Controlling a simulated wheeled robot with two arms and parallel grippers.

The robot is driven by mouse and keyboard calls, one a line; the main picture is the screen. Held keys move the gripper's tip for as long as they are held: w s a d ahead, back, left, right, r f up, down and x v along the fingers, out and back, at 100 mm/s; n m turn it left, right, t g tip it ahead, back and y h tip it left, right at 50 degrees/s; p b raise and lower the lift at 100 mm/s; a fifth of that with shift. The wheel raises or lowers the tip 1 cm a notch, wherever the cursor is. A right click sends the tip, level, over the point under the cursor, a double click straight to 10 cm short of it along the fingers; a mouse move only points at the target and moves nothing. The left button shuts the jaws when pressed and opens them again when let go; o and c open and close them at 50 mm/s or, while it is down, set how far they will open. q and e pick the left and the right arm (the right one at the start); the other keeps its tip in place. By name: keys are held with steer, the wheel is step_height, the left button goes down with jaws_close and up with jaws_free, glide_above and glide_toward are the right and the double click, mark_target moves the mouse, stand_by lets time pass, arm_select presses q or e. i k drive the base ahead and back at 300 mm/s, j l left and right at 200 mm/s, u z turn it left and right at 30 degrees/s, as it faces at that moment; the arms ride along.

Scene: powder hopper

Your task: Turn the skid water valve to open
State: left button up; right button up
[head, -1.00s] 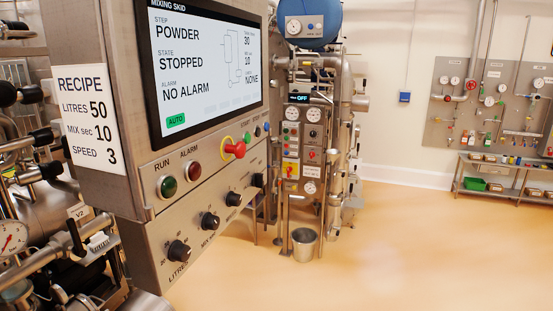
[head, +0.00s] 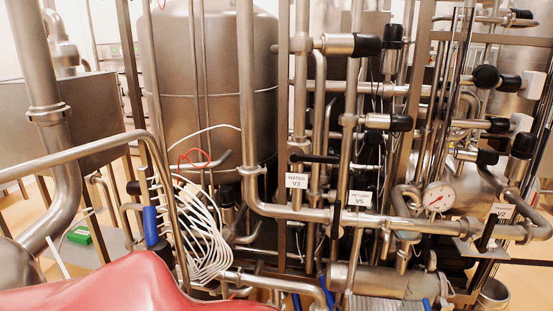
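The water valve, tagged WATER V3 (head: 296,181), sits on the skid pipework near the middle of the head view. A black lever (head: 316,158) lies roughly level just above the tag, across the upright pipes. I take it to be this valve's handle. A second tag, V5 (head: 359,199), hangs to the right and a little lower, with a black upright lever (head: 335,221) beside it. Neither of my grippers is in view.
Upright and level steel pipes crowd the valve. A pressure gauge (head: 437,197) and tag V2 (head: 503,211) are to the right. A steel tank (head: 205,70) stands behind. A bundle of white hoses (head: 203,235) hangs left. A smooth red surface (head: 130,285) fills the bottom left.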

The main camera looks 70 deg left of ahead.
mark_target(295, 157)
steer(key=u, duration=1.9)
